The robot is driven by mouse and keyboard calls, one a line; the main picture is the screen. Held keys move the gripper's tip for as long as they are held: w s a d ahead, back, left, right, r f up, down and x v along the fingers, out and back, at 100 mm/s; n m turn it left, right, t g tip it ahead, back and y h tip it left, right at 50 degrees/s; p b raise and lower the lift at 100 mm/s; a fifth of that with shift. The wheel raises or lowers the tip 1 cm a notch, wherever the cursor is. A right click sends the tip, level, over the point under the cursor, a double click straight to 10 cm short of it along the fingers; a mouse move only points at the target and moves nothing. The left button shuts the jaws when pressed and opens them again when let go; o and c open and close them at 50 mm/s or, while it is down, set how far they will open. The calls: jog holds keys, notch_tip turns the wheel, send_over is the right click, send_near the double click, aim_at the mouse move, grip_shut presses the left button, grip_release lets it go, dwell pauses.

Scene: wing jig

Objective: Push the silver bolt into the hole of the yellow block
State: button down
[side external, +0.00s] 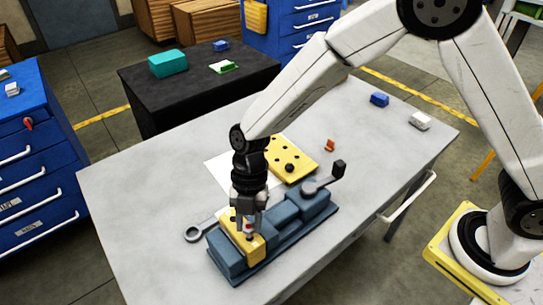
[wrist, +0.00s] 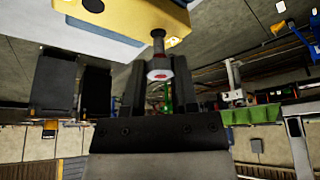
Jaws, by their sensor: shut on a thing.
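The yellow block (side external: 256,246) is clamped in the blue-grey vise (side external: 228,262) on the table. In the wrist view the yellow block (wrist: 128,18) fills the top, with a dark hole (wrist: 93,5) near the edge. My gripper (side external: 249,216) points down over the block. It is shut on the silver bolt (side external: 249,230), which also shows between the fingers in the wrist view (wrist: 158,50). The bolt's head end shows a red mark; its other end points at the block. Whether its tip is inside a hole cannot be told.
A yellow plate with several holes (side external: 283,158) lies on a white sheet behind the vise. The vise handle (side external: 338,170) sticks up at the right. A grey wrench (side external: 197,232) lies left of the vise. A small orange piece (side external: 329,145) and blue (side external: 379,99) and white (side external: 420,121) items lie farther right.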

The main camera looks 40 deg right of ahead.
jog(key=shift+f, duration=0.55)
jog(key=shift+f, duration=0.35)
jog(key=shift+f, duration=0.35)
jog(key=shift+c, duration=1.5)
grip_release()
jog(key=shift+r, duration=0.15)
jog(key=v, duration=0.7)
jog(key=shift+r, duration=0.25)
jog(key=shift+w+d, duration=0.1)
jog(key=shift+d, duration=0.05)
